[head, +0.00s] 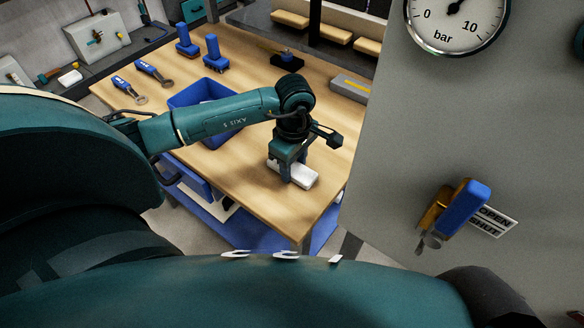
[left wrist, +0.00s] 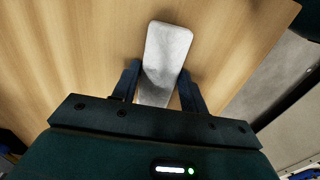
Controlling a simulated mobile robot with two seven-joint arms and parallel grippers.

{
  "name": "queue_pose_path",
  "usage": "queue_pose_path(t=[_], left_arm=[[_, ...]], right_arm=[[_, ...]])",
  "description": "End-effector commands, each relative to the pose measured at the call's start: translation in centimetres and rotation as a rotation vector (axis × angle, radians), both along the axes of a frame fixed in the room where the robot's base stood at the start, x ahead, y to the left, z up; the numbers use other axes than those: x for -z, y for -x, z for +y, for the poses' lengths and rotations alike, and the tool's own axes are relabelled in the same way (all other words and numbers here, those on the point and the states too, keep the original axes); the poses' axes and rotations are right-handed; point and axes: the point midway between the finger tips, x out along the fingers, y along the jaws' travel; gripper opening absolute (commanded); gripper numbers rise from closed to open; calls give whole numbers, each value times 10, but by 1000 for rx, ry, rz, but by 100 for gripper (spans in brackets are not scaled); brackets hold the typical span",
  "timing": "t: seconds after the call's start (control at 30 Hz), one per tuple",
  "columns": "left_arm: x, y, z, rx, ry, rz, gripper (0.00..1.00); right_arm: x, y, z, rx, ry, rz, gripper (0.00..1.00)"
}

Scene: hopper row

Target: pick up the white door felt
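The white door felt (head: 305,175) is a pale, flat, rounded block lying on the wooden workbench near its front right corner. My left gripper (head: 284,174) points down over it in the head view. In the left wrist view the felt (left wrist: 167,50) lies between the two dark fingers (left wrist: 160,68), its far end reaching beyond the tips. The felt's near end is hidden by the gripper body. My right gripper is not in view.
On the workbench (head: 250,190) a blue bin (head: 190,97) stands behind my left forearm. Blue-handled tools (head: 152,71) and blue upright pieces (head: 213,54) lie farther back. A grey panel with a gauge (head: 456,22) and a blue-handled valve (head: 464,207) rises at right.

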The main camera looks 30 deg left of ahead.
Motion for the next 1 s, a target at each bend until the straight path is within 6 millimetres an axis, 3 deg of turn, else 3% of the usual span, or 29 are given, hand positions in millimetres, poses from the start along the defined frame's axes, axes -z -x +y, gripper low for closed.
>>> queue_pose_path(t=[0.3,0.57,1.0], left_arm=[[0,0,0,0,0,-1,18],[-4,-1,0,0,0,-3,18],[-82,-1,0,0,-1,-6,18]], right_arm=[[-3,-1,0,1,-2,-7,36],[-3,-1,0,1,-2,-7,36],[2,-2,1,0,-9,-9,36]])
